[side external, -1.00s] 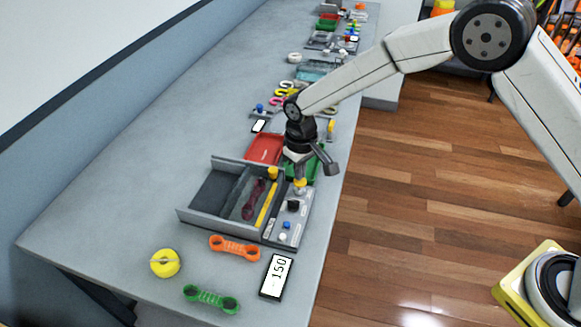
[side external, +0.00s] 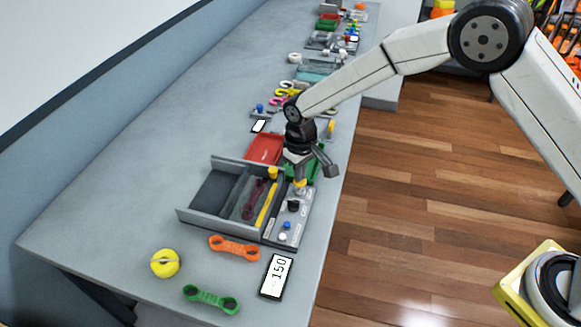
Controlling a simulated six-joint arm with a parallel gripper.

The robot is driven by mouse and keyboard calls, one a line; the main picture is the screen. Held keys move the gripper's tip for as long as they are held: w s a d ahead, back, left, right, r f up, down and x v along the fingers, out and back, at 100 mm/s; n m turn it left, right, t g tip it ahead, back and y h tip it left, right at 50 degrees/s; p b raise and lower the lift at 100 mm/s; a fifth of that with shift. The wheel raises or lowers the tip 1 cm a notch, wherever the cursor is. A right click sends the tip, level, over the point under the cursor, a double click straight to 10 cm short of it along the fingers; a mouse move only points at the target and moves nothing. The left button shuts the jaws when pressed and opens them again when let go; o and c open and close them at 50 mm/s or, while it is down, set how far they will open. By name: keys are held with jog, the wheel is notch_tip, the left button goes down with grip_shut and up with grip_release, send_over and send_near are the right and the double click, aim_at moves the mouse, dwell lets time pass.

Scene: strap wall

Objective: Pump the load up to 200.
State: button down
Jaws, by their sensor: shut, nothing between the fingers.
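A grey panel (side external: 275,236) at the right side of a grey tray carries a black knob (side external: 293,206), a blue button (side external: 287,226) and a white button (side external: 283,237). A white display (side external: 277,276) in front of the tray reads 150.
The grey tray (side external: 197,217) holds a dark red link and a yellow bar. An orange link (side external: 234,248), a green link (side external: 211,299) and a yellow disc (side external: 165,263) lie in front. Red (side external: 265,148) and green bins stand behind. The left tabletop is clear.

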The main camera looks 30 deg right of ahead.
jog(key=shift+f, duration=1.05)
jog(key=shift+r, duration=1.3)
jog(key=shift+r, duration=0.15)
jog(key=shift+r, duration=2.9)
